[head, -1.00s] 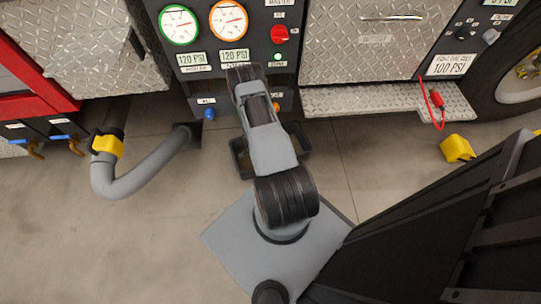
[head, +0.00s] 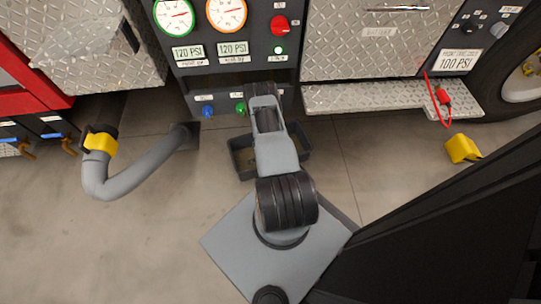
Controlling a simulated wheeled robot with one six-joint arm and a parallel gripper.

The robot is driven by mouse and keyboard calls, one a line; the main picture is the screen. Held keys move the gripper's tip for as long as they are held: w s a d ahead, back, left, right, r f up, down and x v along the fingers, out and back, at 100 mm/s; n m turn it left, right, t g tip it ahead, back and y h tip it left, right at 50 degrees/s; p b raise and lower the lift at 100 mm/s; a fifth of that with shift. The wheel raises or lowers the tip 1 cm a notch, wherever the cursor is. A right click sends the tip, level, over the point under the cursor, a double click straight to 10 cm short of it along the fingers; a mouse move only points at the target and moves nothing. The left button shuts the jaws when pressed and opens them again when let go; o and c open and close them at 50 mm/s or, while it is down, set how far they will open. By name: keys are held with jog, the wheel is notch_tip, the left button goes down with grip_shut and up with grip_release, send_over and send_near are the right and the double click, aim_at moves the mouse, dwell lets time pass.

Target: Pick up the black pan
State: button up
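The black pan (head: 241,157) is a shallow rectangular tray on the concrete floor, below the pump panel. Its left part and right end show on either side of my arm, and the arm hides its middle. Something brownish shows inside the left part. My arm reaches over the pan toward the panel's lower edge. My gripper's fingers cannot be made out in the head view; the arm's far end lies near the row of small knobs. Whether it touches anything cannot be told.
The pump panel (head: 236,56) has gauges, a red knob (head: 280,24), a blue knob (head: 207,111) and a green knob (head: 240,108). A grey hose (head: 140,170) with a yellow collar lies left. A diamond-plate step (head: 385,98) and a yellow block (head: 462,149) are right. Floor at lower left is clear.

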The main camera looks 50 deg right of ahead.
jog(key=shift+d+f, duration=0.1)
jog(key=shift+f, duration=0.05)
jog(key=shift+c, duration=0.2)
grip_shut()
dwell(1.2)
